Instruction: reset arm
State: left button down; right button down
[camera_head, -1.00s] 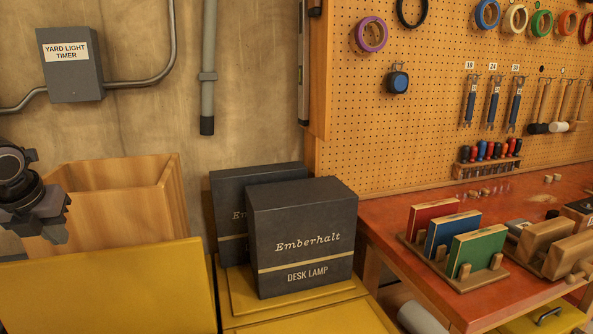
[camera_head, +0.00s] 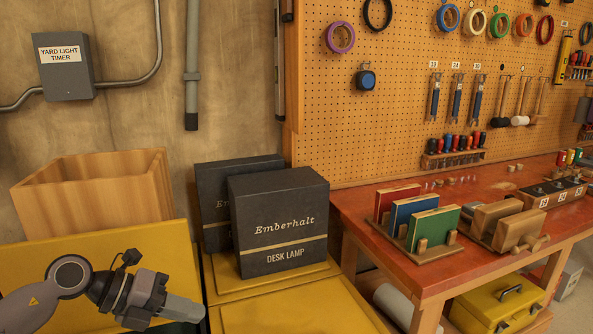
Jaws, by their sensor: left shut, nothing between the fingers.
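My left gripper (camera_head: 182,308) is at the lower left of the head view, on an arm that comes in from the left edge. Its fingers are shut with nothing between them. It is in front of the yellow panel (camera_head: 150,238) below the wooden box and is left of the dark desk lamp boxes. My right gripper is not in view.
An open wooden box (camera_head: 100,195) stands behind my left arm. Two dark Emberhalt boxes, the front one a desk lamp box (camera_head: 282,225), stand on a yellow surface (camera_head: 275,305). A red-topped workbench (camera_head: 350,205) with racks is at right, under a pegboard (camera_head: 400,130).

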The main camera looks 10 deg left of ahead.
pick_arm(q)
jog(key=s+d+f+n+t+h, duration=0.25)
jog(key=d+n+t+h, duration=0.25)
jog(key=d+n+t, duration=0.4)
jog(key=s+a+f+n+g+y, duration=0.1)
jog(key=s+a+f+n+y, duration=0.1)
jog(key=s+f+n+y, duration=0.4)
jog(key=s+a+f+n+g+y, duration=0.2)
jog(key=s+f+n+y, duration=0.5)
jog(key=f+n, duration=0.9)
jog(key=s, duration=0.3)
jog(key=shift+f+n+g, duration=0.25)
jog(key=shift+n+g, duration=0.05)
